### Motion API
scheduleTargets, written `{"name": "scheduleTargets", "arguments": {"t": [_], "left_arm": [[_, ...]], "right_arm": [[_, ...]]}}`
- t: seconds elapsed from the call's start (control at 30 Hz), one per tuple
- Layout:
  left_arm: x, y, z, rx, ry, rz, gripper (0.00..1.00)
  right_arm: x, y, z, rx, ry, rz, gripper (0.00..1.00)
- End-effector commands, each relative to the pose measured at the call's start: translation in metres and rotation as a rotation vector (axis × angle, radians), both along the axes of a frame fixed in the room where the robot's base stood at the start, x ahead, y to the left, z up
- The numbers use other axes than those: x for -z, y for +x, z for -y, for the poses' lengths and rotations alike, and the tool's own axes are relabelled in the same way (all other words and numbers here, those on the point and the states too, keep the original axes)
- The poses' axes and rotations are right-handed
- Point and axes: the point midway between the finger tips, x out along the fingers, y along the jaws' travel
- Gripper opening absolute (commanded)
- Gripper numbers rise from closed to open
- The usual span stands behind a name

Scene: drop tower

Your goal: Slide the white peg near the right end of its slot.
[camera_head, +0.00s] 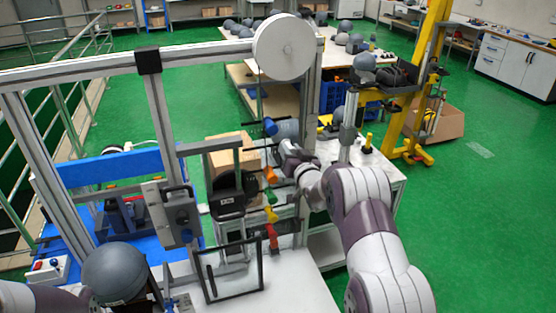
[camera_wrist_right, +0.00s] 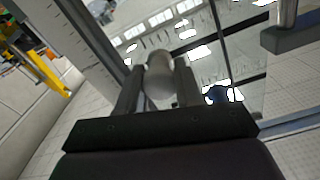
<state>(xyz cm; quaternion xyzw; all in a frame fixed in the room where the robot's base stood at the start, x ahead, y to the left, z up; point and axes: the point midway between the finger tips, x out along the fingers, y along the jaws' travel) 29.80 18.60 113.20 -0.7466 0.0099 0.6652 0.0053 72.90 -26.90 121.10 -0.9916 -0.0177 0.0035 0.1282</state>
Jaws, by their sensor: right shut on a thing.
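My right gripper (camera_head: 284,148) reaches in from the right to the middle of the drop tower, beside the coloured handles. In the right wrist view its two fingers are closed on a rounded, pale grey-white peg (camera_wrist_right: 159,77). The peg is between the fingertips. My left gripper is not in view.
A blue handle (camera_head: 270,126) is just left of my right gripper; orange (camera_head: 270,175), yellow (camera_head: 271,214) and red (camera_head: 272,238) ones are below. The tower's top beam (camera_head: 205,55) carries a white wheel (camera_head: 284,47). A grey ball (camera_head: 115,272) is at lower left.

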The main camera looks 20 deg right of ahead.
Motion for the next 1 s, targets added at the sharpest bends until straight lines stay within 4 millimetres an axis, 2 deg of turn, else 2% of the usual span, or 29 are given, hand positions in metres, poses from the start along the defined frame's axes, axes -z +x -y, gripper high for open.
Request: {"name": "scheduleTargets", "arguments": {"t": [0.03, 0.2, 0.23, 0.3, 0.67, 0.77, 1.0], "left_arm": [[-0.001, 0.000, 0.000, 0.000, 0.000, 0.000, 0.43], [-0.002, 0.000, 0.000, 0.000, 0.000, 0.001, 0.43], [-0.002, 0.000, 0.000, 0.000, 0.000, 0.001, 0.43], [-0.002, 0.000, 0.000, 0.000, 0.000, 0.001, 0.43], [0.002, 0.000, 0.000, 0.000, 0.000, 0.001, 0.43], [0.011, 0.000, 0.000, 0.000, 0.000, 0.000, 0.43], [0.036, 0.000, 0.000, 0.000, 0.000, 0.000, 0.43]], "right_arm": [[-0.003, 0.000, 0.005, 0.010, 0.004, 0.005, 0.00], [-0.004, 0.000, 0.005, 0.010, 0.004, 0.004, 0.00], [-0.004, 0.000, 0.005, 0.010, 0.004, 0.004, 0.41], [-0.003, 0.000, 0.004, 0.008, 0.004, 0.004, 0.60], [-0.001, -0.005, 0.002, 0.005, 0.003, 0.002, 0.60], [0.002, -0.020, 0.003, 0.004, 0.003, 0.001, 0.60], [0.003, -0.080, 0.007, 0.008, 0.004, 0.003, 0.60]]}}
